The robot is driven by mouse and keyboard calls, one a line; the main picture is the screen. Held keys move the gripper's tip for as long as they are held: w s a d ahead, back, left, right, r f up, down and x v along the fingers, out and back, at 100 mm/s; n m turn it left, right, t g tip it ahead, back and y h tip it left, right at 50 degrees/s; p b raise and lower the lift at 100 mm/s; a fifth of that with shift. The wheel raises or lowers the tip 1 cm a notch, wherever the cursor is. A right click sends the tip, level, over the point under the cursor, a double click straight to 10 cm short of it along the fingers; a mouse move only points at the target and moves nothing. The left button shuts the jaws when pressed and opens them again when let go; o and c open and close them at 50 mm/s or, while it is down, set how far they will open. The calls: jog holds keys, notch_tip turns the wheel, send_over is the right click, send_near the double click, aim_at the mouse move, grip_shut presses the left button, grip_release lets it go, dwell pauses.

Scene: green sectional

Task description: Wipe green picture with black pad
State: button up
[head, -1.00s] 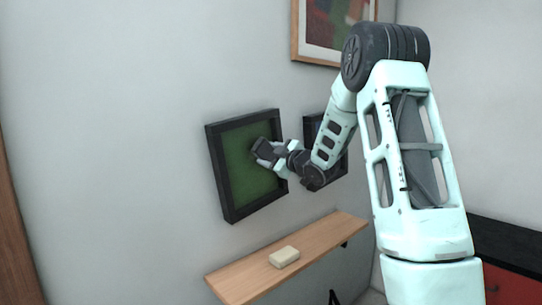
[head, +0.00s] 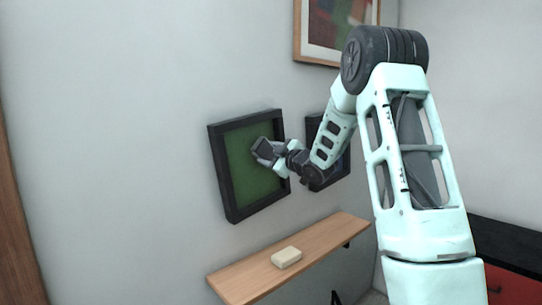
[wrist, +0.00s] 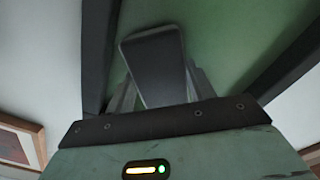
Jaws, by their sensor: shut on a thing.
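The green picture (head: 240,178) in a deep black frame hangs on the wall; it also fills the upper middle of the wrist view (wrist: 215,35). My gripper (head: 268,152) is in front of its upper right part. It is shut on the black pad (wrist: 157,66), a dark flat block that sticks out beyond the fingers toward the green surface. The pad also shows in the head view (head: 261,145) against the green. I cannot tell whether the pad touches the picture. My arm hides part of the frame's right side.
A wooden shelf (head: 238,284) is below the picture, with a cream block (head: 286,257) on it. A second dark-framed picture (head: 314,131) hangs to the right, partly behind my arm. A wood-framed picture (head: 297,30) hangs above. A black-topped red cabinet (head: 510,288) stands at lower right.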

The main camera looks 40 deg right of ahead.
aim_at(260, 156)
jog(key=shift+w, duration=0.4)
jog(key=shift+a+f+b, duration=0.2)
jog(key=shift+a+b, duration=0.55)
jog(key=shift+a, duration=0.2)
jog(key=shift+a+f+b, duration=0.15)
jog(key=shift+a+b, duration=0.6)
jog(key=shift+a, duration=0.2)
jog(key=shift+w, duration=0.15)
jog(key=shift+d+r, duration=0.15)
jog(key=shift+d+r+p, duration=0.2)
jog(key=shift+d+p, duration=0.05)
jog(key=shift+d, duration=0.7)
jog(key=shift+d+r+p, duration=0.2)
jog(key=shift+d, duration=0.7)
jog(key=shift+c, duration=0.4)
jog(key=shift+s+f, duration=0.15)
jog(key=shift+s, duration=0.3)
jog(key=shift+s+a+b, duration=0.2)
jog(key=shift+s+b, duration=0.45)
jog(key=shift+s, duration=1.85)
